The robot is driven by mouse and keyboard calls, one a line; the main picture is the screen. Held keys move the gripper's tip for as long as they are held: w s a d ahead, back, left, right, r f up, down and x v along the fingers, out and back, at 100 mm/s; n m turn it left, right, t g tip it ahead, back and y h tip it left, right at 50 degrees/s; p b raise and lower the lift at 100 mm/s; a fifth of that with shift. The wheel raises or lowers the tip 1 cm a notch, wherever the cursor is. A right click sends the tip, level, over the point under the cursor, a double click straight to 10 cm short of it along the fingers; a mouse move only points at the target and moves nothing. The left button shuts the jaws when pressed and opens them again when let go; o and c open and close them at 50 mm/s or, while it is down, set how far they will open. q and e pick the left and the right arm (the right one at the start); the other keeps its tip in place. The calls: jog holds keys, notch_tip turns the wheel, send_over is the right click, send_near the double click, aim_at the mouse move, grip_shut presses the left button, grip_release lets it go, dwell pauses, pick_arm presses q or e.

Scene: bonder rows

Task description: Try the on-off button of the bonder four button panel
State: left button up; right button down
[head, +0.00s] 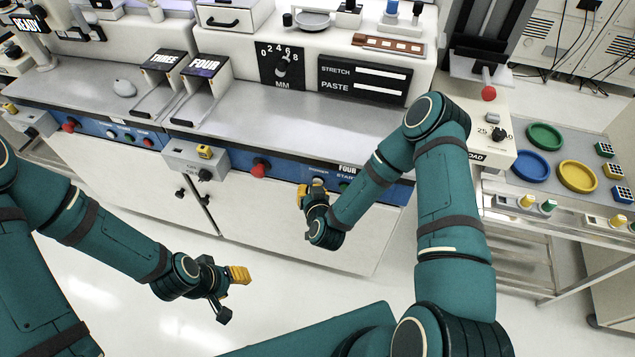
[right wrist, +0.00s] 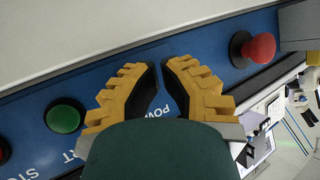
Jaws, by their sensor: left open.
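The bonder four button panel is a blue strip (head: 292,169) on the front of the bench, under the word FOUR. A pale button (head: 318,182) shows there beside a green START button (head: 344,187). My right gripper (head: 303,192) is at this panel, fingers brought close together and nothing seen between them. In the right wrist view the fingertips (right wrist: 160,64) lie over the blue strip by the partly hidden POWER label (right wrist: 160,110). The pale button is hidden there, and I cannot tell if the tips touch it. My left gripper (head: 232,293) is open and empty above the floor.
A red mushroom knob (head: 260,168) sits left of the panel, close to my right fingers in the wrist view (right wrist: 258,48). The green button (right wrist: 64,116) is on their other side. A grey box with a yellow switch (head: 204,152) juts from the bench. The floor in front is clear.

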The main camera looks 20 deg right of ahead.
jog(key=shift+s+a, duration=0.3)
jog(key=shift+s, duration=0.2)
jog(key=shift+s+a, duration=0.7)
jog(key=shift+s, duration=0.35)
jog(key=shift+s+a, duration=0.7)
jog(key=shift+s, duration=0.35)
jog(key=s+a+r+n+g+y, duration=0.1)
jog(key=s+g+y, duration=0.4)
jog(key=s+g, duration=0.6)
jog(key=s+a, duration=0.1)
jog(key=s, duration=0.3)
jog(key=shift+r+g, duration=0.25)
jog(key=shift+g, duration=0.15)
dwell(0.8)
